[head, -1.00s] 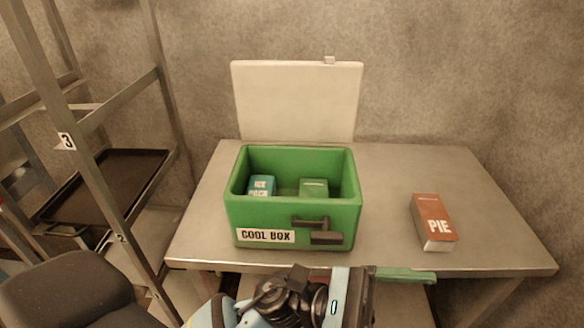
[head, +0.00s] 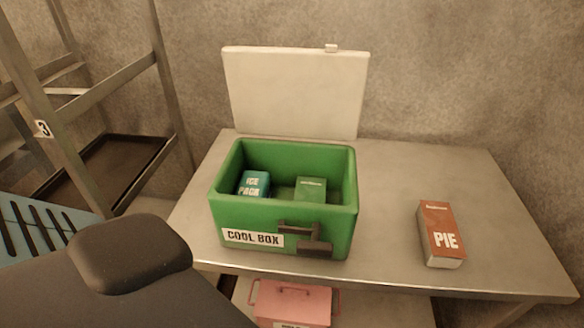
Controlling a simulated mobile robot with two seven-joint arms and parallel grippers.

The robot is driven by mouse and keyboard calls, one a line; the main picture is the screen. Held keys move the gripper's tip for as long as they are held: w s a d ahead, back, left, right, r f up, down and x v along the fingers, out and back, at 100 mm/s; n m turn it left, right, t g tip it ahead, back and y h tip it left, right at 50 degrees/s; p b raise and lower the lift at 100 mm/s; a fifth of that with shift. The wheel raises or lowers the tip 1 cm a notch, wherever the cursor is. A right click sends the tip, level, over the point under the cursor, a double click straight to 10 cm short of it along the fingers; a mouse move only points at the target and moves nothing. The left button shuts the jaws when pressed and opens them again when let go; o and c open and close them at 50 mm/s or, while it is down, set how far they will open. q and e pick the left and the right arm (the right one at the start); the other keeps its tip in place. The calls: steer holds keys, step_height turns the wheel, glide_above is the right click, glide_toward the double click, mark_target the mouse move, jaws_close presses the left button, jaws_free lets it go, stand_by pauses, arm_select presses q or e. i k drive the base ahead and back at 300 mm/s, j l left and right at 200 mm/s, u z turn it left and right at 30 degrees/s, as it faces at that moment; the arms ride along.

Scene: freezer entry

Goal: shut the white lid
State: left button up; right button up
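The white lid (head: 295,92) stands open and upright at the back of the green cool box (head: 228,215), against the wall side. The cool box sits on the metal table and carries a COOL BOX label and a dark latch (head: 312,240) on its front. Inside it lie a teal ice pack (head: 253,184) and a green carton (head: 311,189), both low in the box. Neither of my grippers is in view.
A pink box (head: 291,303) is below the table. A metal rack (head: 95,70) stands left. A large dark shape (head: 130,255) fills the lower left, beside a blue slatted thing (head: 40,228).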

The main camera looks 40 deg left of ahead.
mark_target(307, 94)
steer(key=k+j+u, duration=0.1)
steer(key=u, duration=0.95)
steer(key=j, duration=0.1)
